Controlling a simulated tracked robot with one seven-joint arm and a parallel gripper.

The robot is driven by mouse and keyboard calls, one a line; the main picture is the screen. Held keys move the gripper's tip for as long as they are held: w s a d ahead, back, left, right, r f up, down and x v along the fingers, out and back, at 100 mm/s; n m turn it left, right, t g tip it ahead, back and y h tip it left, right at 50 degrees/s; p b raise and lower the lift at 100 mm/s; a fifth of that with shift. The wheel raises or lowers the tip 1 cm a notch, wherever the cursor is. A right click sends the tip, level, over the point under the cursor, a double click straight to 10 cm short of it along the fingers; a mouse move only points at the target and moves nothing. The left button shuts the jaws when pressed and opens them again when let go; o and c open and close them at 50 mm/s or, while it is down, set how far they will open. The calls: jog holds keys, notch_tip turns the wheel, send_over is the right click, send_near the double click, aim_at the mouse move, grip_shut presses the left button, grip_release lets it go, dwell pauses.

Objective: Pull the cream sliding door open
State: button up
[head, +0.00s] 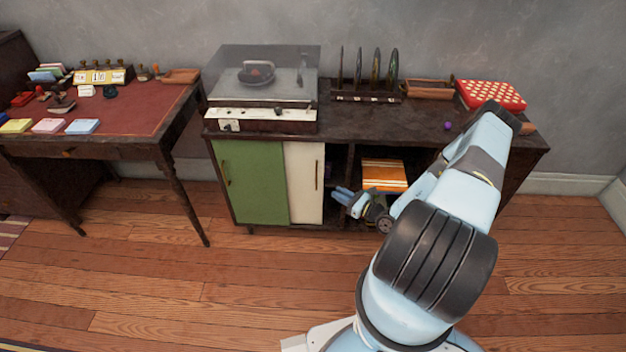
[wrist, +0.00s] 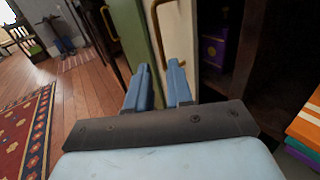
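The cream sliding door (head: 304,182) stands upright in the dark cabinet, right beside the green door (head: 250,182). It also shows in the wrist view (wrist: 180,45), with a brass bar handle (wrist: 154,14) at the top of the picture. A dark opening lies right of the cream door. My gripper (head: 337,194) is in front of the cabinet, just right of the cream door in the head view. In the wrist view my gripper (wrist: 159,68) has its two blue fingers apart with nothing between them. The handle appears beyond the fingertips; contact is not visible.
A purple box (wrist: 213,50) stands inside the dark opening. Orange boxes (head: 384,174) lie in the compartment to the right. A record player (head: 264,88) is on the cabinet top (head: 370,122). A desk (head: 115,112) stands left; the wooden floor (head: 240,280) in front is clear.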

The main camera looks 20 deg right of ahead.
aim_at(313, 179)
jog(key=x, duration=1.3)
jog(key=shift+a, duration=0.15)
grip_shut()
